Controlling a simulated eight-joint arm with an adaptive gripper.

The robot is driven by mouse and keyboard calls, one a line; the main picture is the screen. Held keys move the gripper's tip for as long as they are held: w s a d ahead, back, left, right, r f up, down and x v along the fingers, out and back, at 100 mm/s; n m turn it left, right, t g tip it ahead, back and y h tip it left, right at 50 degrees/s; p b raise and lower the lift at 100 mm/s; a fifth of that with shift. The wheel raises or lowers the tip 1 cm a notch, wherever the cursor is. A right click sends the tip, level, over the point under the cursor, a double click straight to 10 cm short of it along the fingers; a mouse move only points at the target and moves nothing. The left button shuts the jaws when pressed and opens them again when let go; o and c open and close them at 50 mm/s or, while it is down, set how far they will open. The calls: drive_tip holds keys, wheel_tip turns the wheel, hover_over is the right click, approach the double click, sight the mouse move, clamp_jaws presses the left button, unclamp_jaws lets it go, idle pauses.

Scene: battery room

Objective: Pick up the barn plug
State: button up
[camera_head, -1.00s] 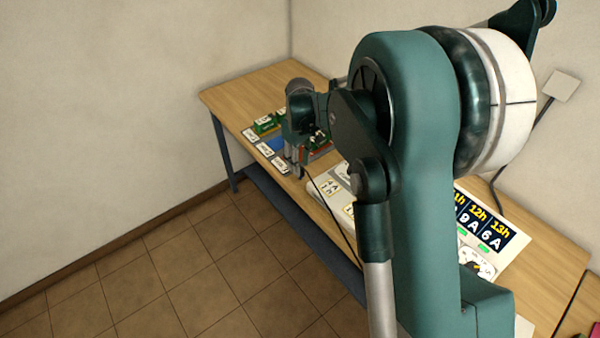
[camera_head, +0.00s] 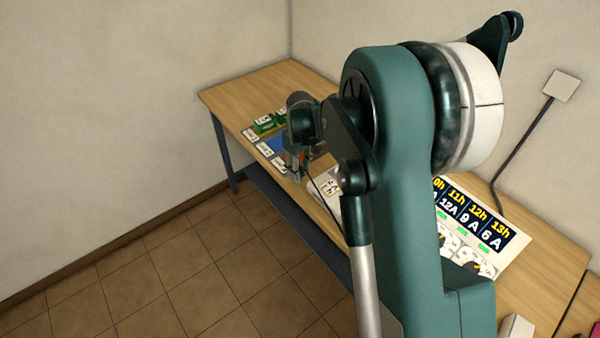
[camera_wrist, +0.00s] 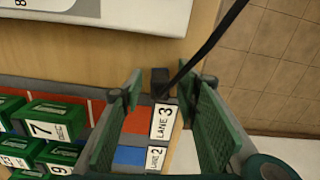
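A small black block (camera_wrist: 160,80), which may be the barn plug, is at the table edge beside the LANE 3 label in the wrist view. A dark cable (camera_wrist: 210,45) runs from near it toward the upper right. No name is readable on the block, and I cannot tell whether the cable joins it. My gripper (camera_wrist: 168,86) is open, its green-padded fingers on either side of the block and cable end in the picture. Contact is not visible. In the head view my gripper (camera_head: 294,165) is low over the table's front edge, and the plug cannot be made out.
The LANE 3 label (camera_wrist: 165,122) and LANE 2 label (camera_wrist: 156,157) lie close to the fingers. Green numbered batteries (camera_wrist: 50,127) stand at left. A white panel (camera_wrist: 130,12) is across the wood. A large schedule board (camera_head: 480,230) lies farther right. Tiled floor lies beyond the edge.

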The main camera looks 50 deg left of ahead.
drive_tip(key=c, duration=1)
drive_tip(key=shift+r, duration=0.15)
wheel_tip(320, 180, up, 10)
drive_tip(key=shift+f, duration=0.15)
idle(0.4)
